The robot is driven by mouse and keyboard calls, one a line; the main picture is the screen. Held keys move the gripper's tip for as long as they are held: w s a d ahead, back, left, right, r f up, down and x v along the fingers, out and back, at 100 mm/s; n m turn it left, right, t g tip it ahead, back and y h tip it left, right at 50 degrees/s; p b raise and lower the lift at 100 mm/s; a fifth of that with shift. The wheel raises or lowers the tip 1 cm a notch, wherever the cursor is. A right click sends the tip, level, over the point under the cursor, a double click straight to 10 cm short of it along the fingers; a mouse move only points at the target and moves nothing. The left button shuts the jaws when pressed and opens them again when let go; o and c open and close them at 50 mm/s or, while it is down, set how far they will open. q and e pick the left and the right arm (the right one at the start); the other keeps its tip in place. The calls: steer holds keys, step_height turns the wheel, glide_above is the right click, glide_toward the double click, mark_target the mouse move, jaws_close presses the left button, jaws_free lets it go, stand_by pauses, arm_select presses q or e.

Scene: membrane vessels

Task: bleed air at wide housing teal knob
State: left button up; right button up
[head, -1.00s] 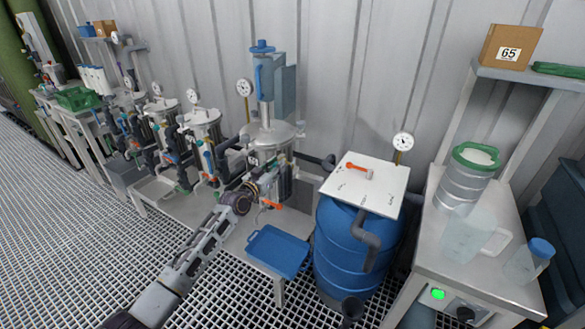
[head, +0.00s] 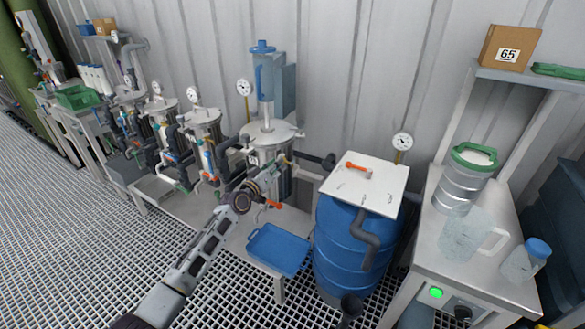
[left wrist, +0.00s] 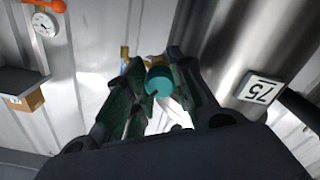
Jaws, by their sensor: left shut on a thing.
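The wide housing (head: 270,135) is a steel vessel with a flat lid and a blue and clear column on top, left of the blue drum in the head view. In the head view the gripper hides the knob.
A blue tray (head: 278,252) lies below and right of the gripper. The blue drum (head: 345,250) with a white lid (head: 385,185) stands right of the housing. Narrower housings (head: 200,125) stand close on the left. An orange-handled valve (head: 274,205) hangs just below the gripper.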

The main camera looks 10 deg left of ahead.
arm_select(q)
steer(key=shift+f, duration=0.15)
steer(key=shift+m+b, duration=0.3)
steer(key=shift+m, duration=1.9)
steer(key=shift+m, duration=0.6)
steer(key=shift+m+p, duration=0.4)
steer(key=shift+m, duration=1.1)
steer(key=shift+m+p, duration=0.55)
steer(key=shift+m, duration=1.65)
